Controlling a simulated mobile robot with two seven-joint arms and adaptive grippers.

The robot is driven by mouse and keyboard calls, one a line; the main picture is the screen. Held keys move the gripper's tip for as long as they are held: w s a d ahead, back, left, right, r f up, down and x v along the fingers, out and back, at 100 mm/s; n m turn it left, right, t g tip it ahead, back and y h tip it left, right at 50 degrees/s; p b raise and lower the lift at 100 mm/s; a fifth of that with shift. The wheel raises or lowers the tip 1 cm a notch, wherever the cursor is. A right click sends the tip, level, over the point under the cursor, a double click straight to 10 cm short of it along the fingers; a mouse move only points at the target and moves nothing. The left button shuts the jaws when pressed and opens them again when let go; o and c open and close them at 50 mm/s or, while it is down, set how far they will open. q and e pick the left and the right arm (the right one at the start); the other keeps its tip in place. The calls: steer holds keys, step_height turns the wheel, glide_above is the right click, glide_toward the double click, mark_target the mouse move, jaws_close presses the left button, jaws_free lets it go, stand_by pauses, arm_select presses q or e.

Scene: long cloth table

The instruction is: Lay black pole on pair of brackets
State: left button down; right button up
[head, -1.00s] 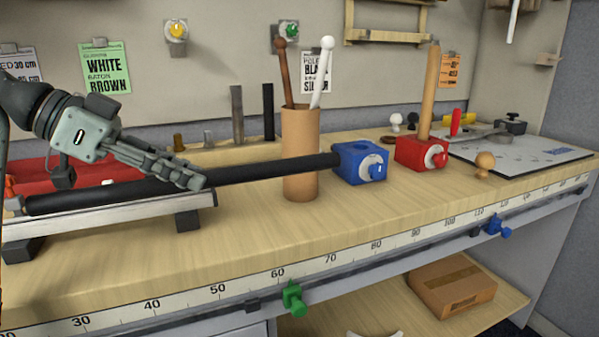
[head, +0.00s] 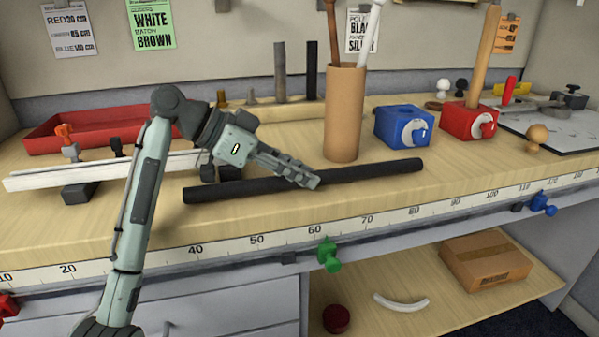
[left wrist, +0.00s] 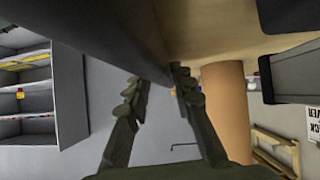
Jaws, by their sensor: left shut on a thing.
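The black pole (head: 375,173) runs roughly level across the head view, in front of the brown tube and near the table's front edge. My left gripper (head: 312,181) is shut on it near its middle. Whether the pole touches the tabletop is hard to tell. In the left wrist view, a large dark length (left wrist: 95,22), likely the pole, runs past the fingers (left wrist: 158,85). I cannot make out a pair of brackets clearly in either view. My right gripper is out of view.
The brown tube (head: 343,120) holding sticks stands just behind the pole. A blue block (head: 398,127) and a red block (head: 468,120) stand to its right. A white rail (head: 60,174) and a red tray (head: 70,138) are at left. A ruler strip (head: 350,224) lines the front edge.

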arm_select(q)
steer(key=shift+f, duration=0.2)
steer(key=c, duration=1.3)
jaws_free()
steer(key=shift+r, duration=0.1)
steer(key=v, duration=1.2)
